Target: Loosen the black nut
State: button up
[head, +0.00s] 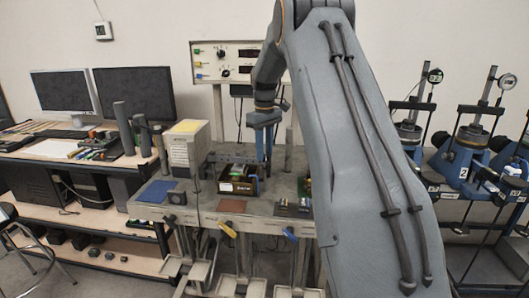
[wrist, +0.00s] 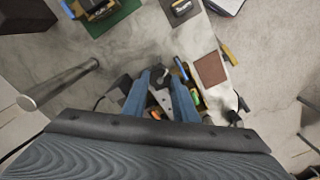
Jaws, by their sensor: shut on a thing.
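My gripper (head: 264,152) points down over the back of the grey workbench (head: 200,203) in the head view, just right of a black box of parts. In the wrist view its two blue fingers (wrist: 160,76) close around a small dark rounded piece, which I take as the black nut (wrist: 159,77). The fingers and the dark parts around it hide much of the nut. In the head view the nut is too small or hidden to make out.
The black open box (head: 238,187) stands close to my gripper. A brown mat (head: 231,206) and a blue mat (head: 158,191) lie on the bench. A yellow handle (head: 228,229) and a blue handle (head: 291,234) stick out at its front edge. A beige case (head: 188,146) stands left.

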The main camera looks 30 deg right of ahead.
jog(key=shift+r+n, duration=0.1)
jog(key=shift+n, duration=2.1)
jog(key=o, duration=1)
jog(key=shift+o, duration=0.2)
notch_tip(320, 180, up, 8)
jog(key=b, duration=0.3)
jog(key=shift+a, duration=0.1)
